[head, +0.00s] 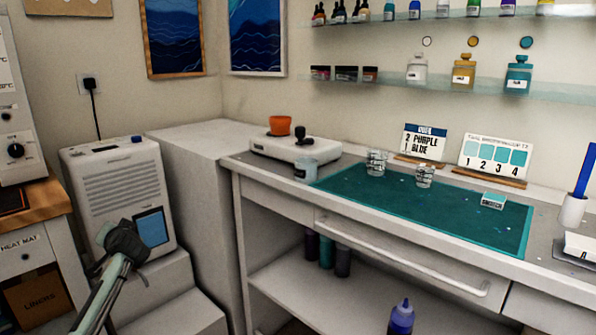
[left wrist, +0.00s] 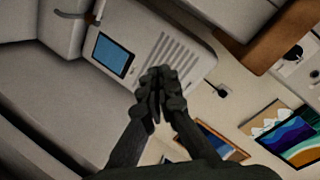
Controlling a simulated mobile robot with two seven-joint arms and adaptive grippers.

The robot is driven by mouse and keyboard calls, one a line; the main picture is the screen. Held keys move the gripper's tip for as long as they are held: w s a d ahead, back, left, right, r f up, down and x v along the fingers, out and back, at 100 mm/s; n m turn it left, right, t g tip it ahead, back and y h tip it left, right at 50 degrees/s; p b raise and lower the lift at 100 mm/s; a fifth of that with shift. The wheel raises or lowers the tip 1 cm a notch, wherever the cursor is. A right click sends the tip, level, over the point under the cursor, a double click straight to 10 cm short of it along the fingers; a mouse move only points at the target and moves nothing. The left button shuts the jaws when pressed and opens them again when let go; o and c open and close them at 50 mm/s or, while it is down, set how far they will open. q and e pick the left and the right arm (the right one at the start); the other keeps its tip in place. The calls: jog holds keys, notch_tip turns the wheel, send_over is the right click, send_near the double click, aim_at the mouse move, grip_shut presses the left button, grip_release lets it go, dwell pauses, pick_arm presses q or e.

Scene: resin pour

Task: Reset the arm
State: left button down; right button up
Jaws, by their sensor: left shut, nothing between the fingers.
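My left arm comes in from the lower left of the head view. Its dark left gripper (head: 122,240) is in front of the white machine with a blue screen. In the left wrist view the left gripper (left wrist: 155,90) has its fingers together with nothing between them, and the same white machine (left wrist: 150,45) is behind it. I cannot tell from these views whether the fingers touch the machine. My right gripper is in neither view.
The white machine (head: 115,190) stands on a pale step left of the workbench. The bench bears a teal mat (head: 440,215), clear cups (head: 376,162), a white scale (head: 285,148) and small sign cards (head: 425,143). A heat mat cabinet (head: 30,255) stands at far left. Bottles line the wall shelves.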

pick_arm(q)
jog(key=w+d+f+h, duration=0.1)
jog(key=d+f+h, duration=0.5)
jog(key=d+f, duration=0.15)
jog(key=s+d+f+m+g+h, duration=0.1)
jog(key=s+d+f, duration=0.2)
jog(key=s+f, duration=0.35)
jog(key=s+d+f+g+h, duration=0.15)
jog(key=s+d+f, duration=0.25)
jog(key=f, duration=0.5)
jog(key=s+d+f+g, duration=0.1)
jog(key=s+f, duration=0.4)
jog(key=s, duration=0.6)
jog(key=s+d+f+g, duration=0.2)
jog(key=s+d+f, duration=0.2)
jog(key=s, duration=0.7)
jog(key=s+d+f+g+h, duration=0.1)
jog(key=s+d+f+g, duration=0.1)
jog(key=s+f, duration=0.6)
jog(key=s+d, duration=0.1)
jog(key=s, duration=0.3)
jog(key=shift+d+f, duration=0.2)
jog(key=shift+d, duration=0.05)
